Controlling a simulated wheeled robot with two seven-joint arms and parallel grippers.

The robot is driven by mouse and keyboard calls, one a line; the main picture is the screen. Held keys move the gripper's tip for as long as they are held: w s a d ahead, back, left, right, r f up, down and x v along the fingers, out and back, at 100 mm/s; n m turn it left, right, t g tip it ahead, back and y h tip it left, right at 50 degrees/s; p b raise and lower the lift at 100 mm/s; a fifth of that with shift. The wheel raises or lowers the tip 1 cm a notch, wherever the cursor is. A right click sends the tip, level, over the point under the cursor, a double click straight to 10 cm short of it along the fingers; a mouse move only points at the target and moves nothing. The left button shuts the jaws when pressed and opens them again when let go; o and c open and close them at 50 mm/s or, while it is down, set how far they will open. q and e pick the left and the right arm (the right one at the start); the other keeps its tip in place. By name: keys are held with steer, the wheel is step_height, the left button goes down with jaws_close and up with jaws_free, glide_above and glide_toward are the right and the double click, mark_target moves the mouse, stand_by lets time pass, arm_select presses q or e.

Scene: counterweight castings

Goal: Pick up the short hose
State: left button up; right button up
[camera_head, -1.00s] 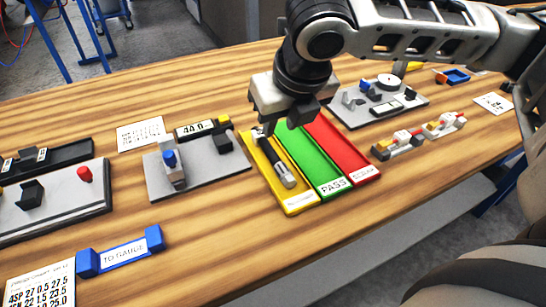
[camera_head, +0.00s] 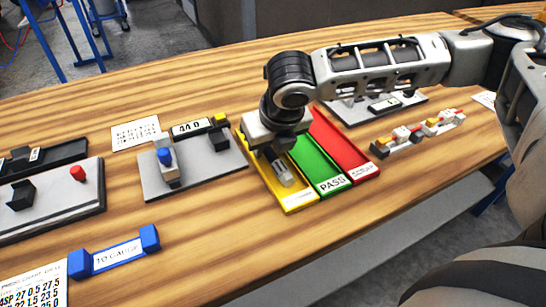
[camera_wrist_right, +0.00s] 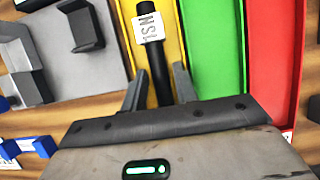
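The short hose (camera_wrist_right: 158,75) is a black rod with a white printed tag, lying lengthwise in the yellow tray (camera_wrist_right: 170,14). In the head view only its near, pale end (camera_head: 284,178) shows; my right gripper hides the rest. My right gripper (camera_head: 277,160) is low over the yellow tray. In the right wrist view its two fingers (camera_wrist_right: 160,80) are apart, one on each side of the hose, with narrow gaps visible. Whether they touch the hose lower down is unclear. My left gripper is not in view.
A green PASS tray (camera_head: 322,177) and a red tray (camera_head: 354,165) adjoin the yellow one. A grey gauge plate (camera_head: 208,176) stands to the left, with a blue gauge (camera_head: 115,252) nearer the front. Small castings (camera_head: 420,132) stand to the right. Bare wood lies in front of the trays.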

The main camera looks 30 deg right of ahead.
steer(key=shift+c, duration=0.3)
jaws_close()
steer(key=shift+r, duration=0.1)
